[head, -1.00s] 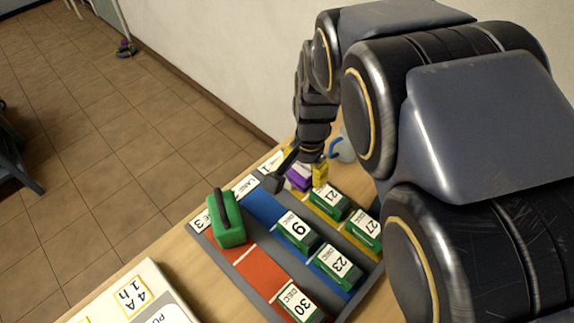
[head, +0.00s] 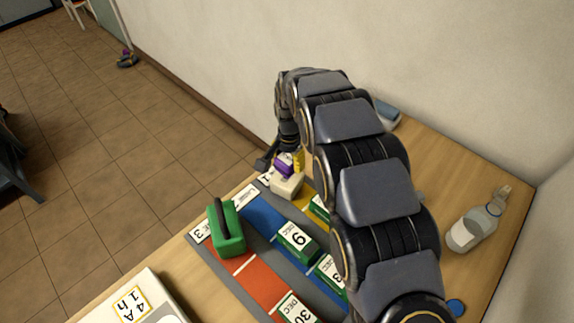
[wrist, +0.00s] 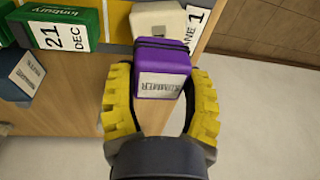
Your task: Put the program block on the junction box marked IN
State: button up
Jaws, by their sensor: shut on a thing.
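My gripper (wrist: 162,88) has yellow-padded fingers, shut on a purple block (wrist: 162,58) with a dark strap and a white label that seems to read SUMMER upside down. In the head view the purple block (head: 283,165) is at the far end of the lane board, beside a yellow finger. A cream box (head: 287,187) stands just below it in the picture, at the lane 1 end; it also shows in the wrist view (wrist: 157,20). I cannot tell whether the two touch. No junction box marked IN can be made out.
The lane board has blue (head: 262,215) and orange (head: 264,285) lanes with green dated batteries (head: 297,241). A green handled case (head: 227,232) stands at the lane 3 end. A white panel (head: 150,290) marked 4A 1h is lower left.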

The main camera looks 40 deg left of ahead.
aim_at(287, 167)
jog(key=shift+w+a+f, duration=0.3)
jog(key=shift+a+f, duration=0.15)
jog(key=shift+f, duration=1.65)
jog(key=shift+f, duration=0.15)
jog(key=o, duration=1.1)
jog(key=shift+c, duration=0.2)
